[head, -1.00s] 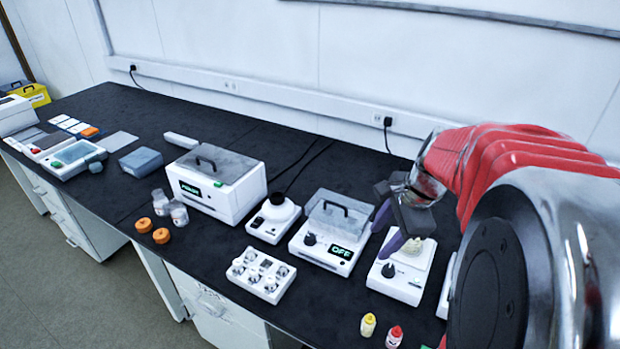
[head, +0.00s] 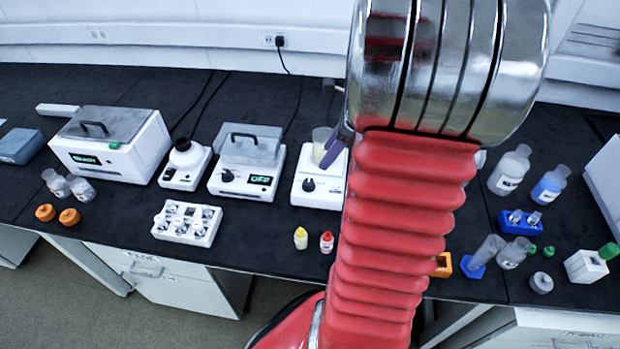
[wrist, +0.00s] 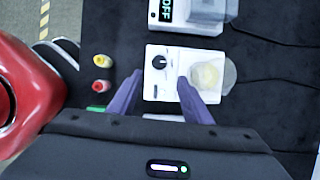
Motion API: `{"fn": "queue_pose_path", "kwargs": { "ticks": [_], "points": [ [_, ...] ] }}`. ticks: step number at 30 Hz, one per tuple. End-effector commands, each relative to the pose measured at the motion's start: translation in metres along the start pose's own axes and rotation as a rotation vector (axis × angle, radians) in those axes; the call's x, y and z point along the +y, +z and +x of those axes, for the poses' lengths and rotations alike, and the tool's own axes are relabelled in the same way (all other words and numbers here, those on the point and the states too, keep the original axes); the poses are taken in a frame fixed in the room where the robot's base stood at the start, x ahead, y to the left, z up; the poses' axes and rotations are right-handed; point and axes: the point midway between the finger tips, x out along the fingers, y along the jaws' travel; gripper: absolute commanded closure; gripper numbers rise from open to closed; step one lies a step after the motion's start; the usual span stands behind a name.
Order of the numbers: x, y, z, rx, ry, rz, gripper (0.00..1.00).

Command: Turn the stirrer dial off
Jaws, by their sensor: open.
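The stirrer is a white box (head: 325,199) with a beaker of pale yellow contents (head: 322,146) on top. Its black dial (head: 308,185) is on the front left of the box and also shows in the wrist view (wrist: 159,62). My gripper (wrist: 159,80) is open and empty, with its purple fingers above the near end of the stirrer. The dial shows in the gap just ahead of the fingertips, apart from them. In the head view, my arm hides the stirrer's right side and most of my gripper. The dial's setting is too small to read.
A lidded device with an OFF display (head: 246,180) stands left of the stirrer. Yellow (head: 301,238) and red-capped (head: 326,242) small bottles stand in front. A vial rack (head: 187,222) is at the front left. Bottles (head: 510,170) and a blue rack (head: 520,222) stand right of my arm.

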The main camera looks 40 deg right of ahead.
Motion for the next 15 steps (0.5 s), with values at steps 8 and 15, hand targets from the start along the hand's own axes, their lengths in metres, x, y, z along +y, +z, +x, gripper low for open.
{"fn": "queue_pose_path", "kwargs": {
  "ticks": [8,15],
  "points": [
    [0.001,0.000,0.037,0.001,0.004,-0.001,0.55],
    [0.001,0.000,0.074,0.001,0.004,-0.001,0.55]
  ]
}}
